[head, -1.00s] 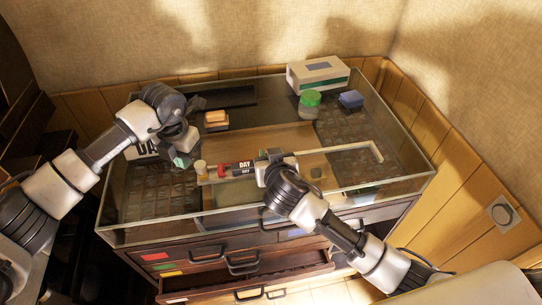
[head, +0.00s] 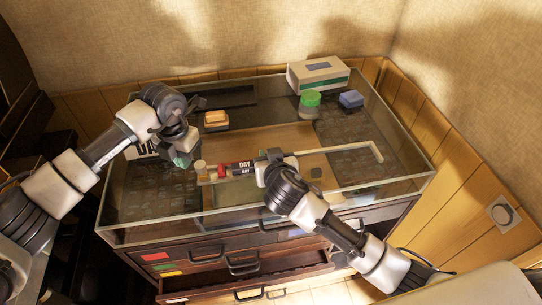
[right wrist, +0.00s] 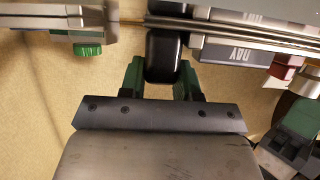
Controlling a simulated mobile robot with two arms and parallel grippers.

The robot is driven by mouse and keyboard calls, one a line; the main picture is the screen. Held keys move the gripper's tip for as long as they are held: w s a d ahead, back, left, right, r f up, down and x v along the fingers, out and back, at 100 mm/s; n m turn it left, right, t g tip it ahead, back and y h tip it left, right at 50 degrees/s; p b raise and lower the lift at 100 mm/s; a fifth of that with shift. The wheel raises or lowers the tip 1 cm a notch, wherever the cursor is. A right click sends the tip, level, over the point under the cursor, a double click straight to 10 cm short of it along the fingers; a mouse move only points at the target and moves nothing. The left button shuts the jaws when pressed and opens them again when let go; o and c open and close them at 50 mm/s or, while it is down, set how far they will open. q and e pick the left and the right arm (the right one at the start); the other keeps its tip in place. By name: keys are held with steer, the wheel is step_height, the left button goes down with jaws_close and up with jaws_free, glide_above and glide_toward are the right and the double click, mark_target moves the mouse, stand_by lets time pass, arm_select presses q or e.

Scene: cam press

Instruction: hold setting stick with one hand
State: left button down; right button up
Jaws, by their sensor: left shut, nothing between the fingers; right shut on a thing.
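The setting stick (head: 325,152) is a long pale bar with a bent right end, over the glass-topped cabinet. A black "DAY" block (head: 243,168) and a red piece (head: 222,171) sit towards its left end. My right gripper (head: 268,166) is at the bar's middle. In the right wrist view its green fingers (right wrist: 163,78) are shut on a black grip (right wrist: 163,52) at the stick; the "DAY" block (right wrist: 238,52) shows beside it. My left gripper (head: 184,157) is shut and empty, left of the stick's left end, apart from the red piece.
An orange block (head: 215,119), green-lidded jar (head: 310,101), blue block (head: 351,99) and white-green box (head: 318,75) are farther back. Glass walls edge the cabinet (head: 270,215); a drawer (head: 250,275) below is open.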

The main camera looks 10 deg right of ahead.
mark_target(205, 164)
arm_select(q)
steer(key=shift+f, duration=0.1)
stand_by(0.6)
steer(key=shift+f, duration=1.05)
steer(key=shift+d, duration=0.2)
steer(key=shift+s+d, duration=0.1)
steer(key=shift+d, duration=2.3)
steer(key=shift+s+d, duration=0.1)
steer(key=shift+d, duration=0.25)
arm_select(e)
steer(key=shift+a, duration=0.15)
arm_select(q)
steer(key=shift+a, duration=0.15)
steer(key=shift+a+r, duration=0.1)
steer(key=shift+a, duration=0.4)
steer(key=shift+a+r, duration=0.15)
steer(key=shift+r, duration=3.3)
arm_select(e)
steer(key=shift+d, duration=0.2)
